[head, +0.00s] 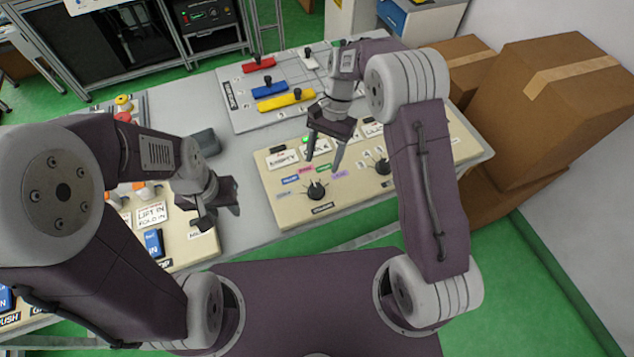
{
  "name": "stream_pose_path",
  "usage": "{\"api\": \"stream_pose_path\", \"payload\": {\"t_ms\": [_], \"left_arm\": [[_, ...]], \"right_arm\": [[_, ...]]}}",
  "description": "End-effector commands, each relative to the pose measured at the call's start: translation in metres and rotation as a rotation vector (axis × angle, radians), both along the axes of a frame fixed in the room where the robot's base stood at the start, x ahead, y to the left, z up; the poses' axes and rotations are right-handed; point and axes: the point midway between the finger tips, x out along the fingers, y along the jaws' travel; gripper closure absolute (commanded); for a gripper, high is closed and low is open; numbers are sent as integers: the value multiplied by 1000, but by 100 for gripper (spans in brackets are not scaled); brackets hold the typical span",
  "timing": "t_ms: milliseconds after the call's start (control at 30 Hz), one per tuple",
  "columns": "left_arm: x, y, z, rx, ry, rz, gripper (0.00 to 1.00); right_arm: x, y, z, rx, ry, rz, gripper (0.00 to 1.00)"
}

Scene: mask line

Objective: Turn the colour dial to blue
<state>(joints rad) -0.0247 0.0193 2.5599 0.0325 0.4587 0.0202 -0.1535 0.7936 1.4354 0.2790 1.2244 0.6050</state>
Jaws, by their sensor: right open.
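The colour dial (316,191) is a round black knob on a cream panel (283,214), with small coloured labels around its upper side. A blue label (290,180) lies to its upper left, a pink and a green one above it. Its pointer direction is too small to tell. My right gripper (322,163) is open and empty, its fingers pointing down just above the dial in the picture, apart from it. My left gripper (219,212) hangs to the left of the panel, over the grey table; whether it is open or shut is unclear.
A second black dial (382,167) sits right of the colour dial. Behind is a board with red, blue and yellow (287,100) sliders. A button panel (180,246) lies at left, partly behind my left arm. Cardboard boxes (550,110) stand at right.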

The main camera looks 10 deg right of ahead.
Motion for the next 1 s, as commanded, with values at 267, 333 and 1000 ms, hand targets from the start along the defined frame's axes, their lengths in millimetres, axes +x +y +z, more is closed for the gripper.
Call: {"api": "stream_pose_path", "payload": {"t_ms": [267,333,1000], "left_arm": [[0,0,1,0,0,0,64],[0,0,2,0,0,0,64],[0,0,4,0,0,0,64]], "right_arm": [[-9,6,-22,-1,3,7,42],[-15,9,-36,-1,4,7,42],[-30,20,-84,0,-3,6,61]]}}
